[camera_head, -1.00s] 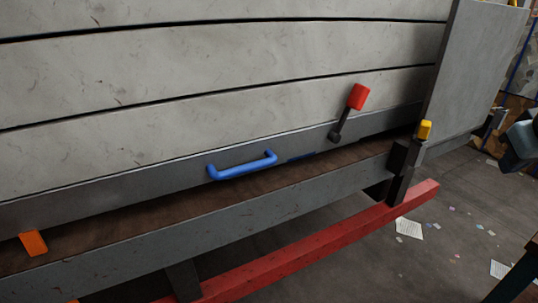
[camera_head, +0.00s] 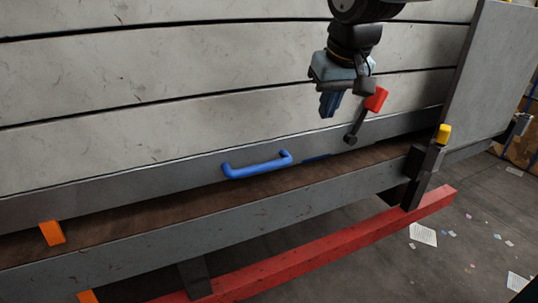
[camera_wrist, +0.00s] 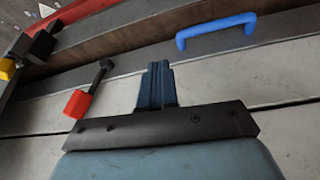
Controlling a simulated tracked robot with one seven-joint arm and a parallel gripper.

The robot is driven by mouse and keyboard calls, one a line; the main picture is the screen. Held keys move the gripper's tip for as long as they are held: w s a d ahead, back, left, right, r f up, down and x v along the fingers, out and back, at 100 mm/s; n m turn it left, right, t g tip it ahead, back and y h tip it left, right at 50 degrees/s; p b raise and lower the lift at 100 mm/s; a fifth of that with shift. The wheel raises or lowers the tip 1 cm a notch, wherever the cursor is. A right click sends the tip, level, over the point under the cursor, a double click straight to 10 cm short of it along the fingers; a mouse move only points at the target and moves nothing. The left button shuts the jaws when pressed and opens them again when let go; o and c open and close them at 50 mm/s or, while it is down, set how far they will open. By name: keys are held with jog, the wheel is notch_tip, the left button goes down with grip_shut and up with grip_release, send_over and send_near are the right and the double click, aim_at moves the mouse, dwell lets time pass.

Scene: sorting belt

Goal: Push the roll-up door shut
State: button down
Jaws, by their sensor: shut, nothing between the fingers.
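The roll-up door (camera_head: 130,100) is a wall of pale slats with a dark grey bottom rail (camera_head: 190,178). A blue handle (camera_head: 257,167) sits on that rail, and it also shows at the top of the wrist view (camera_wrist: 216,30). A dark lever with a red knob (camera_head: 376,100) stands on the rail to the right of the handle. My gripper (camera_head: 327,112) is shut and empty, in front of the slats, above and to the right of the handle. It touches neither handle nor lever as far as I can see. In the wrist view its blue fingers (camera_wrist: 156,75) are together.
A brown strip (camera_head: 140,217) shows below the door rail, behind a grey beam (camera_head: 150,250). An orange block (camera_head: 52,232) is at left, and a yellow-topped dark post (camera_head: 443,134) at right. A red bar (camera_head: 330,245) runs low in front. Papers (camera_head: 423,233) lie on the floor.

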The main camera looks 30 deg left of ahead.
jog(key=n, duration=0.2)
send_near(267, 163)
jog(key=shift+g, duration=0.4)
jog(key=x, duration=0.6)
jog(key=shift+w+f, duration=0.3)
jog(key=shift+w, duration=0.15)
notch_tip(267, 163, down, 5)
jog(key=shift+r, duration=0.15)
jog(key=shift+s+d+f, duration=0.1)
jog(key=shift+f, duration=0.25)
